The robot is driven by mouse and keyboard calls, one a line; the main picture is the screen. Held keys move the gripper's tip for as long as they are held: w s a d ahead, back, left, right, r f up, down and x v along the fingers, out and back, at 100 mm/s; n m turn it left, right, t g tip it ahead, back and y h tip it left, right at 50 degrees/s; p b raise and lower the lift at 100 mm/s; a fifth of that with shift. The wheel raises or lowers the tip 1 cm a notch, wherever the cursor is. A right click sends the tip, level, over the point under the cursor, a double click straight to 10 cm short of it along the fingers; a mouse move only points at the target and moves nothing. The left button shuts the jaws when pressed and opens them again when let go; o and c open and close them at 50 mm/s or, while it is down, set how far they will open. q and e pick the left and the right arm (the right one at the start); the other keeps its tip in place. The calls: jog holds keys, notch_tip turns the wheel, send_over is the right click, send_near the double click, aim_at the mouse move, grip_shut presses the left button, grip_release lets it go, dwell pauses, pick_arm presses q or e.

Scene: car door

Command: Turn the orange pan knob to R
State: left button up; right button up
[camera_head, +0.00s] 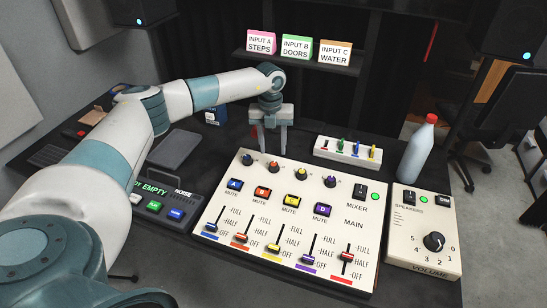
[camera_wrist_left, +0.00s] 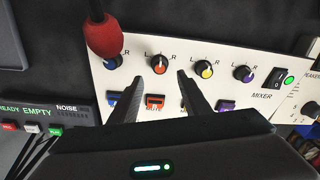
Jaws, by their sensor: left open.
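The orange pan knob (camera_head: 274,167) is the second from the left in the row of knobs along the top of the cream mixer panel (camera_head: 228,208). In the left wrist view the orange knob (camera_wrist_left: 159,64) sits between L and R marks; I cannot tell exactly where its pointer aims. My left gripper (camera_head: 272,150) points down above the back edge of the mixer, just behind the orange knob. It is open and empty. In the wrist view its fingertips (camera_wrist_left: 163,78) straddle the line to the knob, apparently apart from it. My right gripper is not in view.
A blue knob (camera_wrist_left: 112,62) and a yellow knob (camera_wrist_left: 204,68) flank the orange one. A red foam-tipped rod (camera_wrist_left: 104,38) stands close by. A speaker box (camera_head: 425,205), a bottle (camera_head: 417,150) and a small slider box (camera_head: 347,152) stand to the right.

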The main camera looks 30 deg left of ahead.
aim_at(274, 164)
pick_arm(q)
notch_tip(274, 164, down, 7)
jog(key=shift+d+r+p, duration=0.1)
jog(key=shift+p, duration=0.6)
jog(key=c, duration=1)
